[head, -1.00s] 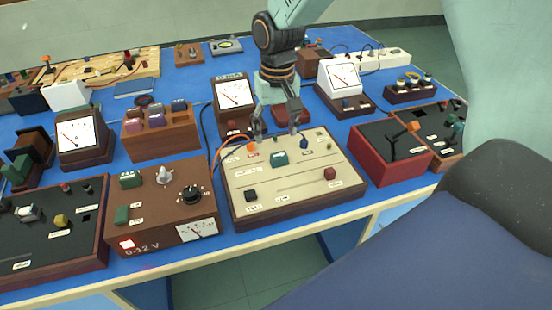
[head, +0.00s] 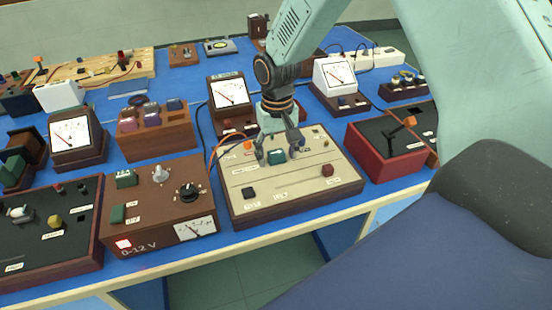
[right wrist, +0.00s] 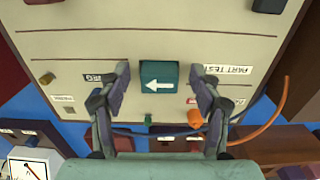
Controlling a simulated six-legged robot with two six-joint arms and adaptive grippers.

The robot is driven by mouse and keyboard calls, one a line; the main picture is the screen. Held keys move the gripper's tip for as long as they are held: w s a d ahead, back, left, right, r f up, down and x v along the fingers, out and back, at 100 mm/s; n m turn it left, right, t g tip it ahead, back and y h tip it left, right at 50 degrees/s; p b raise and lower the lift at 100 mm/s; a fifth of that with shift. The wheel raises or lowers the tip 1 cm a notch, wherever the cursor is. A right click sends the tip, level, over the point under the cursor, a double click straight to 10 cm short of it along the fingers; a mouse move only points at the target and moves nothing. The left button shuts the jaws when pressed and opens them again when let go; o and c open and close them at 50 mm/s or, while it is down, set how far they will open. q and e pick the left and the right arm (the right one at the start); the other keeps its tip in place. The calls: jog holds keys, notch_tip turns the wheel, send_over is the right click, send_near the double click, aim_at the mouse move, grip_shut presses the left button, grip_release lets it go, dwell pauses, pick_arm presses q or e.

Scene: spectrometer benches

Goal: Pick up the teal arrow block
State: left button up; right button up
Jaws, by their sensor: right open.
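The teal arrow block (right wrist: 159,76) lies on the cream top of the wood-sided panel and shows a white arrow in the right wrist view. In the head view the block (head: 277,157) is on the panel's upper middle, partly covered by my gripper. My right gripper (right wrist: 163,88) is open, with one finger on each side of the block and a gap to each. In the head view my right gripper (head: 279,158) hangs over the block, pointing down. I cannot tell how high its fingertips are. My left gripper is not in view.
The cream panel (head: 290,190) also carries a dark red block (head: 327,170), a black block (head: 249,193) and an orange knob (right wrist: 194,118). An orange cable (right wrist: 272,118) runs at the panel's edge. A brown power supply (head: 150,220) stands left, a red-sided box (head: 381,163) right.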

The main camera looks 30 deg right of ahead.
jog(key=shift+d, duration=0.1)
jog(key=shift+c, duration=1)
jog(key=shift+s+r, duration=0.15)
jog(key=c, duration=1.1)
